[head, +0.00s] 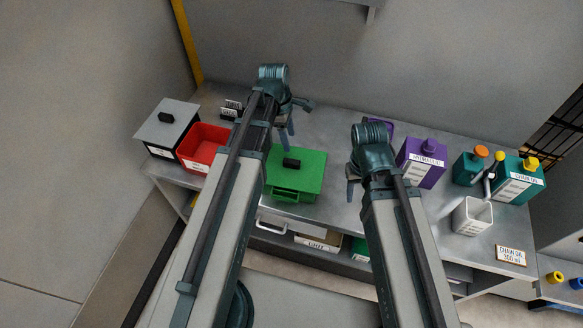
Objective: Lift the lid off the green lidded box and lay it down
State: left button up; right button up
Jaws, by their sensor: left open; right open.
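The green lidded box (308,185) stands on the metal bench, between my two arms in the head view. Its flat green lid (311,168) is on top, with a small black knob (291,163) on it. My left gripper (287,138) is above the box's back left edge, open and empty, near the knob but apparently apart from it. My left arm covers the area just left of the box. My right gripper (350,188) is to the right of the box, open and empty, with its fingers partly hidden by the wrist.
A red open bin (204,158) and a grey-lidded black box (168,125) stand left. A purple container (421,163), teal bottles (518,181) and a white square cup (472,216) stand right. The bench (328,126) is bare behind the green box.

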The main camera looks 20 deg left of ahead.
pick_arm(q)
jog(key=b, duration=0.6)
send_over(291, 161)
notch_tip(291, 161, down, 7)
jog(key=shift+d+f, duration=0.1)
notch_tip(291, 161, down, 5)
jog(key=b, duration=0.5)
jog(key=shift+f+b, duration=0.2)
jog(key=shift+b, duration=0.2)
jog(key=shift+r, duration=0.1)
grip_shut()
